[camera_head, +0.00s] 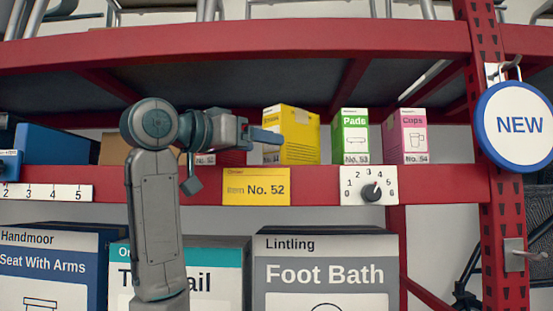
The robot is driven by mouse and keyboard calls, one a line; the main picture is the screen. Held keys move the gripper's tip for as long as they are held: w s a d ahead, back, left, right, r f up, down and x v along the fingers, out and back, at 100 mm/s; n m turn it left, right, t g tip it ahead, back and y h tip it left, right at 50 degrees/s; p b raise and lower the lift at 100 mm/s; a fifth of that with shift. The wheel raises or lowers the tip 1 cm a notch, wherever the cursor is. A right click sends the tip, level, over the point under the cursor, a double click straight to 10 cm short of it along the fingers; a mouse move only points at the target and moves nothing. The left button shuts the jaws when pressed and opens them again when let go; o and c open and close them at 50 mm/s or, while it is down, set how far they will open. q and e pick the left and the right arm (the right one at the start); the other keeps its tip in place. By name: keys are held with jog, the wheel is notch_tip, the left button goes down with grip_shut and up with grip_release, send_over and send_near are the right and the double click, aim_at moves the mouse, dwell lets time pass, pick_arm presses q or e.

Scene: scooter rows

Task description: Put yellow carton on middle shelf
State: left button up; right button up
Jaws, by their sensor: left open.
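The yellow carton (298,135) stands upright on the red middle shelf (330,185), above a yellow label reading "Item No. 52". My left gripper (268,138) comes in from the left and is open. A finger overlaps the carton's left front part in the view. I cannot tell whether it touches the carton or whether the carton is between the fingers. My left arm hides part of the shelf to the left. My right gripper is not in view.
A green "Pads" carton (351,135) and a pink "Cups" carton (406,136) stand to the right on the same shelf. A dial plate (368,186) is on the shelf edge. A round "NEW" sign (519,125) hangs on the right post. Large boxes, including "Foot Bath" (325,272), stand below.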

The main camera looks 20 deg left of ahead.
pick_arm(q)
jog(key=b+v, duration=0.1)
jog(key=v, duration=0.2)
jog(key=shift+s+a, duration=0.1)
jog(key=shift+s, duration=0.3)
